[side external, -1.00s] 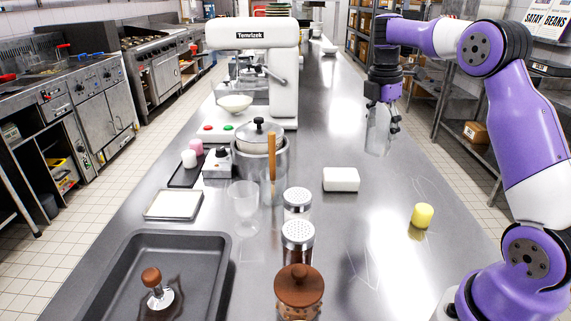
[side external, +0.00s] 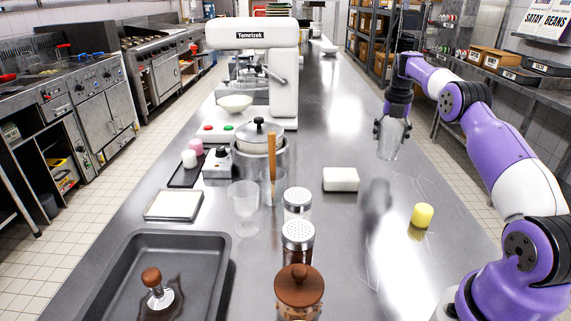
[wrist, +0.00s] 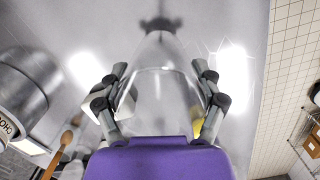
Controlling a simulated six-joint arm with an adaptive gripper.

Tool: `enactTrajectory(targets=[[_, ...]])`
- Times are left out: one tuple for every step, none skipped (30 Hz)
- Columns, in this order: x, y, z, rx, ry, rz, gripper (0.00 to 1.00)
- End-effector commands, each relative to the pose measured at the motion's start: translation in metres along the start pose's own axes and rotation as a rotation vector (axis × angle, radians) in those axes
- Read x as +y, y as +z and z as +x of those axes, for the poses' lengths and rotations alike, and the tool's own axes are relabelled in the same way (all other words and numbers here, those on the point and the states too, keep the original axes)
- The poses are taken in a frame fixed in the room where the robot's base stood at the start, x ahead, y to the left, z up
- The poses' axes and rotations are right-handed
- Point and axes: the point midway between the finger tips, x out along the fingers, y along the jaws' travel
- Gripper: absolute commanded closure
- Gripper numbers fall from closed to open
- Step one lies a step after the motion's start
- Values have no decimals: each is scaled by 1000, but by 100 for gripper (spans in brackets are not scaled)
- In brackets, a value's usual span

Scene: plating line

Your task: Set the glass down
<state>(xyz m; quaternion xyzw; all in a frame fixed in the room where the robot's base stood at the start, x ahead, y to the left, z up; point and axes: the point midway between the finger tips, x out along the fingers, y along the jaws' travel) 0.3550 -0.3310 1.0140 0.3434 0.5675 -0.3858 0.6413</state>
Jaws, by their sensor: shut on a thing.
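The clear glass (side external: 391,146) hangs below my gripper (side external: 393,125) in the side view, over the right part of the steel counter (side external: 330,240). A gap shows between the glass and its dark reflection on the counter, so it looks held above the surface. In the wrist view the glass (wrist: 160,85) lies between the two fingers of my gripper (wrist: 160,92), which are shut on its sides. The glass is see-through and its edges are faint.
A white block (side external: 341,179) and a yellow cylinder (side external: 422,215) stand on the counter nearer the camera. A clear goblet (side external: 243,205), shaker jars (side external: 298,240) and a pot (side external: 260,155) are further left. Bare counter lies around the white block's right side.

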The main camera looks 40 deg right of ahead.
Motion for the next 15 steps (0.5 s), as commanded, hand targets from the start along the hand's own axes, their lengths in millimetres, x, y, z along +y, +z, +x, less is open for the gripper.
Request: enactTrajectory(targets=[[-2,2,2,-1,0,1,73],[-2,2,3,-1,0,1,73],[-3,2,7,1,-1,0,73],[-3,2,11,1,-2,-1,73],[-3,1,16,3,-3,0,73],[-3,0,23,4,-3,0,73],[-3,-1,28,3,-3,0,73],[-3,-1,32,3,-3,-1,73],[-3,-2,37,2,-3,1,73],[-3,-2,39,2,-2,1,73],[-3,-2,41,1,-2,1,73],[-2,-2,42,0,-1,1,73],[-2,-2,42,0,-1,0,73],[-2,-2,42,-1,-1,0,73],[-2,-2,42,-1,-1,1,73]])
